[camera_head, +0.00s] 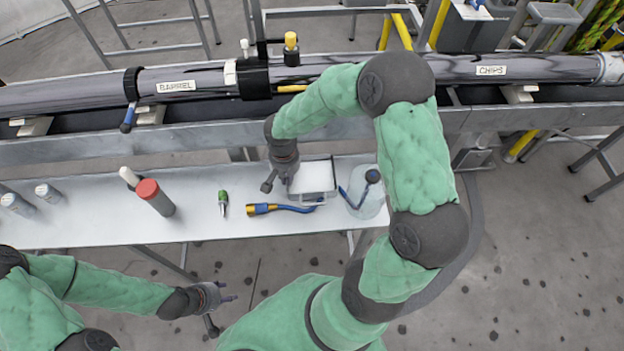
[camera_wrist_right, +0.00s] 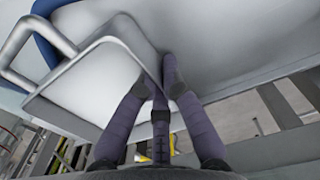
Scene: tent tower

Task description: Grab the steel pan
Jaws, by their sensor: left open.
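In the right wrist view, the pan (camera_wrist_right: 92,85) fills the left part, with a rounded rim and a bent handle. The dark fingers of my right gripper (camera_wrist_right: 159,76) converge on its rim, one on each side, and look shut on it. My left gripper (camera_head: 216,297) is open and empty, below the table's front edge.
The white table (camera_head: 80,225) also holds a blue-and-yellow tool (camera_head: 280,209), a green-tipped item (camera_head: 223,203), a red-capped grey cylinder (camera_head: 155,197) and a clear container (camera_head: 365,195). A grey rail (camera_head: 200,144) and a long metal barrel (camera_head: 185,80) run behind it.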

